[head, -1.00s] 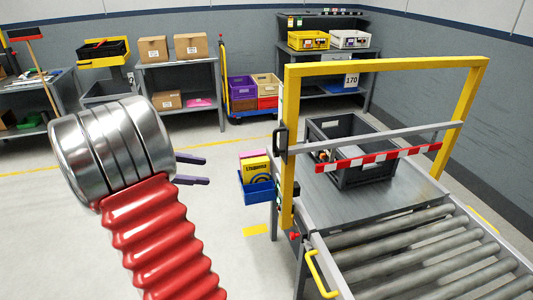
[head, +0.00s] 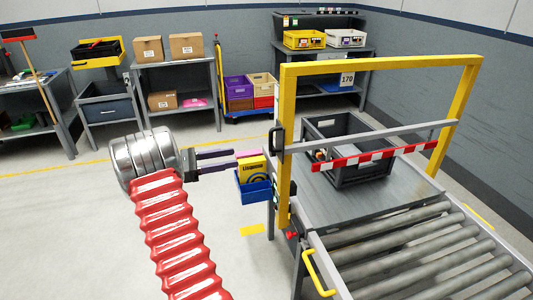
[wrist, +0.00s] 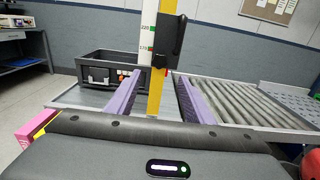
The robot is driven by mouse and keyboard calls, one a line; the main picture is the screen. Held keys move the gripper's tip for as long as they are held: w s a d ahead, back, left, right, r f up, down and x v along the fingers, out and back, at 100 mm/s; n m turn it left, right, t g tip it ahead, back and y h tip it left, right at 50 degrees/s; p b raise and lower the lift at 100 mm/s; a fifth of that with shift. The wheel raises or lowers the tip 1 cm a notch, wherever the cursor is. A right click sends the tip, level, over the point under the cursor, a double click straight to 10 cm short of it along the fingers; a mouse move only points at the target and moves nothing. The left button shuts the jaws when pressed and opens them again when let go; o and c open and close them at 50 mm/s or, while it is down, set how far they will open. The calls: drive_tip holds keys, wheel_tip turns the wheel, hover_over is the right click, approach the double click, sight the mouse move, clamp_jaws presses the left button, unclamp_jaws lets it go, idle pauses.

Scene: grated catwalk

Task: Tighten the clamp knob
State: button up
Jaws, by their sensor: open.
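A black clamp piece (head: 278,138) sits on the left upright of the yellow frame (head: 287,120), where the grey crossbar (head: 375,137) meets it. In the wrist view the black clamp piece (wrist: 171,42) is close and high, beside a white scale strip (wrist: 148,40) with green and red marks. I cannot make out a separate knob on it. My gripper (head: 234,157) is open and empty, its two purple fingers pointing right toward the upright, left of and slightly below the clamp piece. In the wrist view my gripper (wrist: 158,76) has the yellow post between its fingertips, beyond them.
A blue bin (head: 254,190) with a yellow box (head: 252,169) hangs left of the upright, close below the fingers. A red-and-white striped bar (head: 355,160) hangs under the crossbar. A dark crate (head: 360,178) stands behind it. Rollers (head: 430,250) run along the front right.

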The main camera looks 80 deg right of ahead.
drive_tip(key=x, duration=1.4)
drive_tip(key=shift+a, duration=0.1)
drive_tip(key=shift+c, duration=0.6)
drive_tip(key=c, duration=0.9)
